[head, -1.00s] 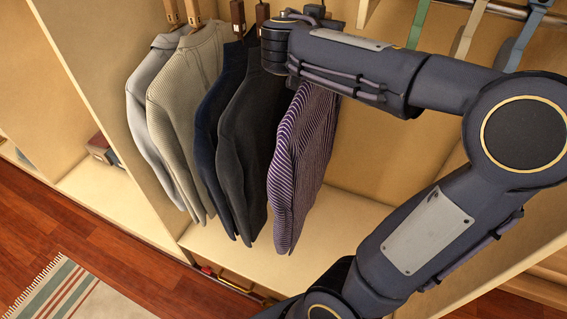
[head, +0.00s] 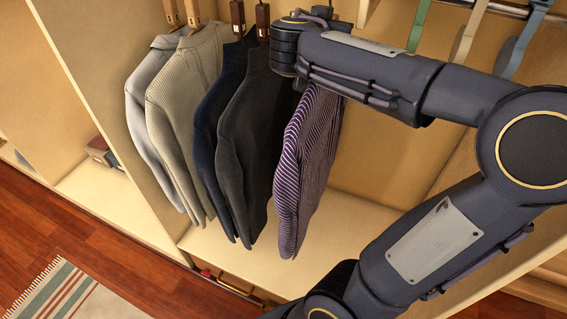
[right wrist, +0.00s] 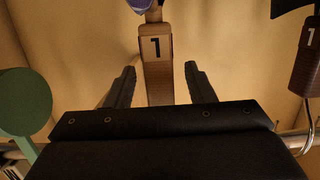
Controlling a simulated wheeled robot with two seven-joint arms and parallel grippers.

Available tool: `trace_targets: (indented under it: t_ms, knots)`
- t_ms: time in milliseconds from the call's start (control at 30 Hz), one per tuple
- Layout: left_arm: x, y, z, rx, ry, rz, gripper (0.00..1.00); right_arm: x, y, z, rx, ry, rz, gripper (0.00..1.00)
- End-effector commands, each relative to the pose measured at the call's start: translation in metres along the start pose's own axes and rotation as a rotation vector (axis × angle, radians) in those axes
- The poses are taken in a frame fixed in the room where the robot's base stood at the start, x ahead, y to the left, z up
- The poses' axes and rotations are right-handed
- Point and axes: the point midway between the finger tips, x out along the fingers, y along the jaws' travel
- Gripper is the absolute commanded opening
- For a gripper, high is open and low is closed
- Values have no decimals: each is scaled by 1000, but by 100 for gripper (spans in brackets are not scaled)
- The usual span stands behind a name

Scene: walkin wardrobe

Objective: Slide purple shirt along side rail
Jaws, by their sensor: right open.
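The purple striped shirt (head: 302,170) hangs at the right end of the row of clothes in the head view, its top hidden behind my right arm. In the right wrist view a small purple patch of the shirt (right wrist: 138,4) shows at the top edge. Its wooden hanger neck, marked 1 (right wrist: 156,55), stands between the two fingers of my right gripper (right wrist: 160,84). The fingers are open, one on each side of the neck, with small gaps. In the head view that gripper is hidden behind the wrist. My left gripper is not in view.
A dark grey garment (head: 245,150) hangs just left of the shirt, then navy, beige and light grey ones. Green, beige and blue hangers (head: 518,45) hang on the metal rail (head: 492,7) at right. A wooden divider (head: 95,90) stands left; the shelf below is clear.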

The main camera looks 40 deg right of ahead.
Motion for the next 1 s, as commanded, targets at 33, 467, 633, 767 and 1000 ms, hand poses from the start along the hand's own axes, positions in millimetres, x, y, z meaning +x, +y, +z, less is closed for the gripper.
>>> trace_targets:
  t_ms: [33,467,633,767,1000]
  knots:
    - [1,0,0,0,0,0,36,-2,0,0,0,0,-1,49]
    - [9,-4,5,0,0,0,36,-65,-1,0,2,3,-4,49]
    - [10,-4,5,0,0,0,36,-77,0,0,1,1,-1,49]
    - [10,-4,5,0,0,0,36,-78,0,0,1,1,0,49]
    - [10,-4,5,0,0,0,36,-78,0,-1,1,2,-1,49]
